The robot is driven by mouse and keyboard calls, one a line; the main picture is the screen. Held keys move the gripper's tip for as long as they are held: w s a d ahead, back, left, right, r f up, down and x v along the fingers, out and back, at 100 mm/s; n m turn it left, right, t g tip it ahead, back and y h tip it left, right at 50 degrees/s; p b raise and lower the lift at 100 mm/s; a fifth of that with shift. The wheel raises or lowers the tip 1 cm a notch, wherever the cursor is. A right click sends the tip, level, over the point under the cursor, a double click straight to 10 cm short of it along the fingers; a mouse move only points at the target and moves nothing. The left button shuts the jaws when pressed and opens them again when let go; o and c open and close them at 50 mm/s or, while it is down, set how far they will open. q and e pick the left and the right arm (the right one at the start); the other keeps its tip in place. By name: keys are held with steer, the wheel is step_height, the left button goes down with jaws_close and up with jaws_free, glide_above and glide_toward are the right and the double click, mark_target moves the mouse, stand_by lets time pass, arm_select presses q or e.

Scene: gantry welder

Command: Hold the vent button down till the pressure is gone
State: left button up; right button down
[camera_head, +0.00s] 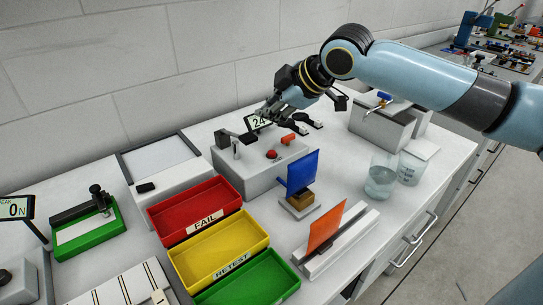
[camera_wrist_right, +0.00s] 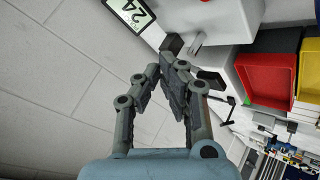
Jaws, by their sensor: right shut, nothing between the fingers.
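A pale grey box (camera_head: 240,174) stands on the bench with a red button (camera_head: 271,154) on its top. I take this for the vent button. An orange part (camera_head: 288,139) and a black-ended lever (camera_head: 236,146) are also on the box. A small display reading 24 (camera_head: 259,122) stands behind it and shows in the right wrist view (camera_wrist_right: 130,13). My right gripper (camera_head: 268,112) is shut and empty, above and behind the box near the display, apart from the red button. In the right wrist view its fingers (camera_wrist_right: 164,68) are together. My left gripper is not in view.
Red (camera_head: 195,211), yellow (camera_head: 220,249) and green (camera_head: 250,280) trays stand in front of the box. A blue plate (camera_head: 302,172) and an orange plate (camera_head: 326,226) stand upright to the right. Glass beakers (camera_head: 381,180) stand near the front edge. The wall is close behind.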

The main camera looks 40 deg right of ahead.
steer(key=b, duration=0.5)
glide_above(270, 154)
step_height(270, 154, down, 6)
steer(key=shift+r, duration=0.25)
steer(key=shift+f+b, duration=0.35)
steer(key=shift+f, duration=0.5)
steer(key=shift+w, duration=0.1)
steer(key=shift+f, duration=0.15)
steer(key=shift+f, duration=0.3)
steer(key=shift+f+b, duration=0.3)
steer(key=shift+f, duration=0.15)
stand_by(0.5)
stand_by(2.5)
steer(key=shift+r+p, duration=0.95)
steer(key=shift+p, duration=0.05)
